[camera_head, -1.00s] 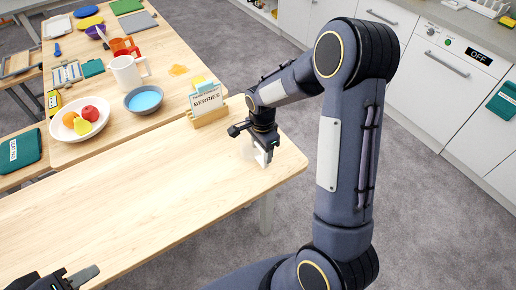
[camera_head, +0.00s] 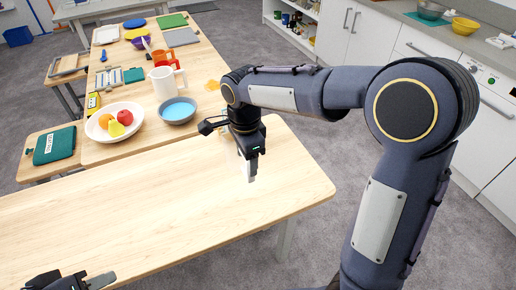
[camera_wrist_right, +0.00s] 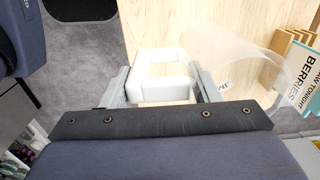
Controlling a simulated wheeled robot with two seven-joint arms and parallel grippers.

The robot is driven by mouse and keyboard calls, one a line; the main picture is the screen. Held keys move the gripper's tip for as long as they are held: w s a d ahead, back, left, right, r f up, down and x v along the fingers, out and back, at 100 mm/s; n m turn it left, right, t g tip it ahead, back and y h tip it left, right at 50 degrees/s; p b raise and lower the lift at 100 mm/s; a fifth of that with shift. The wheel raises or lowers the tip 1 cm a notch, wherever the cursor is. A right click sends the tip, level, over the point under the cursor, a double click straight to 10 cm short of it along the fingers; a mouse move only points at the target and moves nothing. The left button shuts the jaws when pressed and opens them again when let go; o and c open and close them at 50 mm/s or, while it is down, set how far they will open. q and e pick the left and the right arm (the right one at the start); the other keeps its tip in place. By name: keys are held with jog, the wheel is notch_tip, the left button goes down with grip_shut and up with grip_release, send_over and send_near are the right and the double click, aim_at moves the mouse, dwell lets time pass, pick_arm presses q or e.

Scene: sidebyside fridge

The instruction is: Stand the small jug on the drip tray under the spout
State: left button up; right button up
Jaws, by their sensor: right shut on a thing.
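The small jug has a clear body (camera_wrist_right: 240,62) and a white handle (camera_wrist_right: 163,90). My right gripper (camera_head: 249,172) is over the right part of the near table, and its fingers are shut on the handle in the right wrist view (camera_wrist_right: 163,78). In the head view the arm and gripper hide nearly all of the jug, and I cannot tell its height above the table. My left gripper (camera_head: 75,283) is at the bottom left, cut off by the picture edge; its opening is unclear. No drip tray or spout is recognisable.
The wooden table (camera_head: 130,215) is bare at the front. A fruit plate (camera_head: 92,128), blue bowl (camera_head: 177,109) and white pitcher (camera_head: 161,88) stand behind. A BERRIES box (camera_wrist_right: 302,75) in a wooden holder is close beside the jug. Cabinets (camera_head: 345,30) line the back right.

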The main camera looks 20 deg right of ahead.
jog(key=shift+a+r, duration=0.15)
jog(key=shift+a, duration=0.2)
jog(key=w+d+f+n, duration=0.4)
jog(key=f+n, duration=0.7)
jog(key=n, duration=0.6)
jog(key=d, duration=0.2)
jog(key=shift+w+d+f, duration=0.15)
jog(key=shift+w+d, duration=0.05)
jog(key=shift+d, duration=0.1)
